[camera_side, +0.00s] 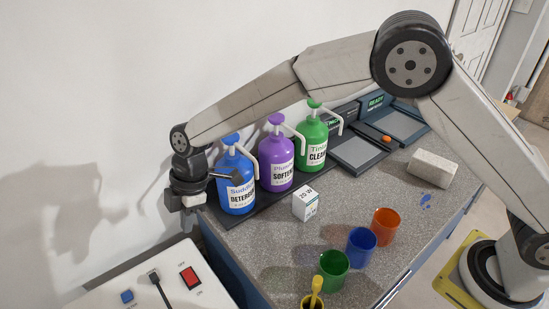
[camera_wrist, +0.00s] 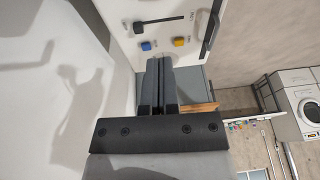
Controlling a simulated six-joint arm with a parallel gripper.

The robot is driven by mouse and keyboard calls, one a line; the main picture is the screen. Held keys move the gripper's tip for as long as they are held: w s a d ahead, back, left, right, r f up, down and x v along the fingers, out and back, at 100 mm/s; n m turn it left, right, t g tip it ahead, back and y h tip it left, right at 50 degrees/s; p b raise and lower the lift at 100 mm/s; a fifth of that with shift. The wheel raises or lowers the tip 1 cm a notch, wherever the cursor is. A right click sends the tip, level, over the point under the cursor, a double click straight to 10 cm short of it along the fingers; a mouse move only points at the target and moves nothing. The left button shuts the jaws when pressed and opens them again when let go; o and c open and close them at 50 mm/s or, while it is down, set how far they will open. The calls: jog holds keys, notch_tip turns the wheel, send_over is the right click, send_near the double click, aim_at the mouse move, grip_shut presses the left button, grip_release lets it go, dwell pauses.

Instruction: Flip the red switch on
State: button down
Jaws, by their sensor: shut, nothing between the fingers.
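The red switch (camera_side: 190,276) sits in a dark frame on the white panel (camera_side: 215,268) at the lower left of the side view. Small markings lie above and below it, too small to read. In the wrist view I cannot make out the red switch. My gripper (camera_side: 180,204) is in the air above and behind the panel in the side view, left of the blue bottle and apart from the switch. In the wrist view my gripper's dark fingers (camera_wrist: 160,62) are together and empty, with the white panel (camera_wrist: 158,8) beyond them.
The panel also carries a black lever (camera_side: 158,285), a blue button (camera_side: 127,296) and, in the wrist view, a yellow control (camera_wrist: 180,41). Blue (camera_side: 236,186), purple (camera_side: 276,164) and green (camera_side: 312,146) pump bottles stand close to my gripper. Cups line the counter (camera_side: 262,232).

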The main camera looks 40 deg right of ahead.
aim_at(191, 280)
jog(key=shift+f, duration=0.7)
jog(key=x, duration=1.2)
jog(key=shift+s+d+f, duration=0.1)
jog(key=shift+d+f, duration=0.15)
jog(key=shift+d, duration=0.1)
jog(key=shift+s+f, duration=0.1)
jog(key=shift+f, duration=0.65)
